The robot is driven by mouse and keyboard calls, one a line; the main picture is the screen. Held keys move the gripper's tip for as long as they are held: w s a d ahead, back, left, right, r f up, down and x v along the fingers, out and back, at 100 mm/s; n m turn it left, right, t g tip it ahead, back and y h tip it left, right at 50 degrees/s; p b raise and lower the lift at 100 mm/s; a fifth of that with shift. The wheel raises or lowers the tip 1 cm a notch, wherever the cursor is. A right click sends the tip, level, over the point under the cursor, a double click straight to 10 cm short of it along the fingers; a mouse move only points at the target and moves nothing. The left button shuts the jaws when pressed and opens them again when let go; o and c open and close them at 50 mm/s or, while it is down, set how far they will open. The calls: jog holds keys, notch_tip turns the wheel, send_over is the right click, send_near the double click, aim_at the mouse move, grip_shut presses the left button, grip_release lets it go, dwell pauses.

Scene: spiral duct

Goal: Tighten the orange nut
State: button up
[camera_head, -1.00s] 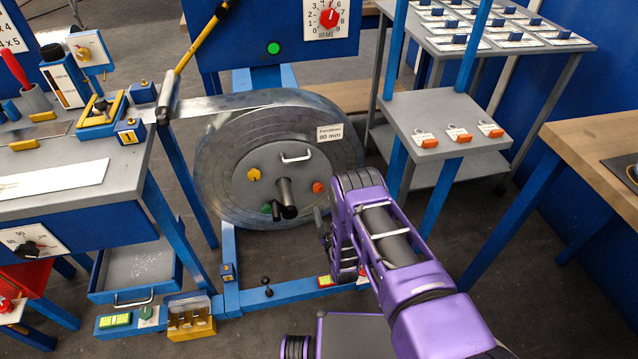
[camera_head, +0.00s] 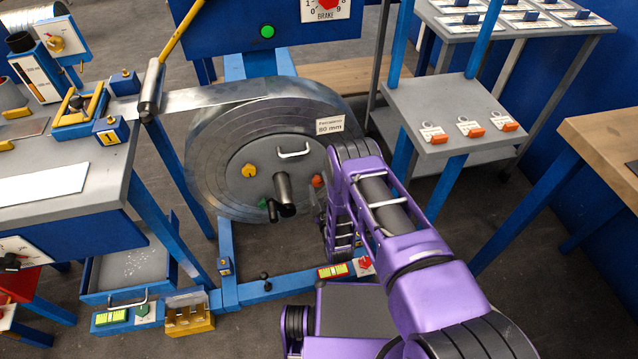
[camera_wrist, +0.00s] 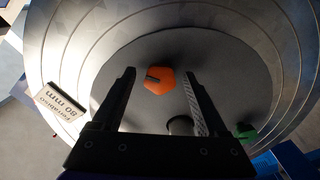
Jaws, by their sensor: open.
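The orange nut (camera_head: 317,181) sits on the right part of the grey reel disc (camera_head: 238,190), partly hidden by my arm in the head view. In the wrist view the orange nut (camera_wrist: 159,80) shows whole, a faceted knob with a dark stud at its middle. My gripper (camera_wrist: 158,75) is open, with one finger on each side of the nut in that picture. The fingers look apart from the nut; their depth to it is hard to tell. In the head view the gripper is mostly hidden behind my purple arm.
A yellow nut (camera_head: 249,170), a green nut (camera_head: 264,203), a handle (camera_head: 294,152) and a protruding central shaft (camera_head: 284,190) are also on the reel. The green nut (camera_wrist: 245,132) and shaft (camera_wrist: 180,125) lie near the right finger in the wrist view. A post with a shelf (camera_head: 450,115) stands right.

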grip_shut()
dwell(0.3)
jog(key=shift+m, duration=0.3)
jog(key=m, duration=1.1)
jog(key=shift+m, duration=0.3)
jog(key=m, duration=1.1)
jog(key=shift+m, duration=0.4)
